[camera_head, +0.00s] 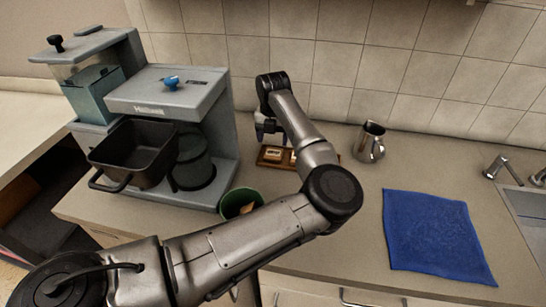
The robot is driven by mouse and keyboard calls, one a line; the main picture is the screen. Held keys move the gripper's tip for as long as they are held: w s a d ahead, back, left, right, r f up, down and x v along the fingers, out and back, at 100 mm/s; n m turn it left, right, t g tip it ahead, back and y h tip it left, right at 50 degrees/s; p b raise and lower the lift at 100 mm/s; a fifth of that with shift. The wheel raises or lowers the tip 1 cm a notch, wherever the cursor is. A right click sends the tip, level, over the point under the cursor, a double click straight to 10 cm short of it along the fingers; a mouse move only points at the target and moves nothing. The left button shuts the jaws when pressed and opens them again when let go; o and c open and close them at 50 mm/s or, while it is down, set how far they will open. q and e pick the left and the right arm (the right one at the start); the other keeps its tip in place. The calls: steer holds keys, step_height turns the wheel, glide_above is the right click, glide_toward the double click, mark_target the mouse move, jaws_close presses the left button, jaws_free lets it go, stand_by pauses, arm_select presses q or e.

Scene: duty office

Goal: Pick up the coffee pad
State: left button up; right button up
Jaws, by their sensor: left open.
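Small pale square items, which look like coffee pads (272,154), lie on a small brown wooden tray (268,164) on the counter, in front of the tiled wall. My left gripper (268,138) points down just above the left part of this tray. It is open, with its fingers close over the left pad; I cannot tell whether they touch it. My right gripper is not in view.
A grey coffee machine (168,98) with a black filter basket (135,152) stands at left. A green bowl (238,203) sits before it. A metal pitcher (370,142) stands right of the tray.

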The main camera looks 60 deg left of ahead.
mark_target(273, 152)
arm_select(q)
steer(key=shift+f, duration=0.75)
step_height(273, 152, down, 4)
steer(key=shift+f+b, duration=0.25)
steer(key=shift+b, duration=0.55)
steer(key=shift+w, duration=0.1)
steer(key=shift+c, duration=0.5)
steer(key=c, duration=0.5)
